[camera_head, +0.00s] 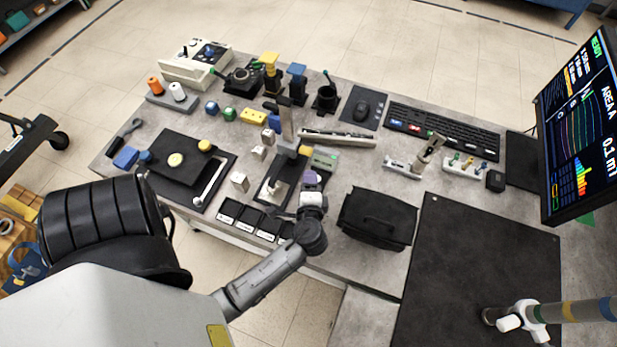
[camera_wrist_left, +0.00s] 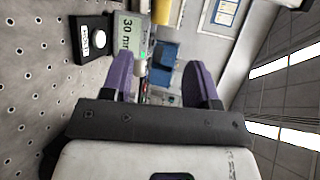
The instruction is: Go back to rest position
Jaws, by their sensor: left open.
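My left gripper (camera_head: 312,180) is over the front middle of the grey bench, at the end of my grey arm. In the left wrist view its two purple fingers (camera_wrist_left: 160,72) stand apart, with a clear gap between them and nothing held. A small display reading 30 mm (camera_wrist_left: 128,38) is just beyond the fingers; it shows as a greenish box (camera_head: 323,159) in the head view. A dark stage with an upright metal post (camera_head: 287,128) stands just left of the gripper. My right gripper is not in view.
A black bag-like case (camera_head: 378,218) sits right of the gripper. A black tray (camera_head: 170,180) lies to the left. A keyboard (camera_head: 442,128) and monitor (camera_head: 582,120) are at the right. A black mat (camera_head: 470,265) is mostly bare, with a white clamp (camera_head: 528,318) and striped tube over its front corner.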

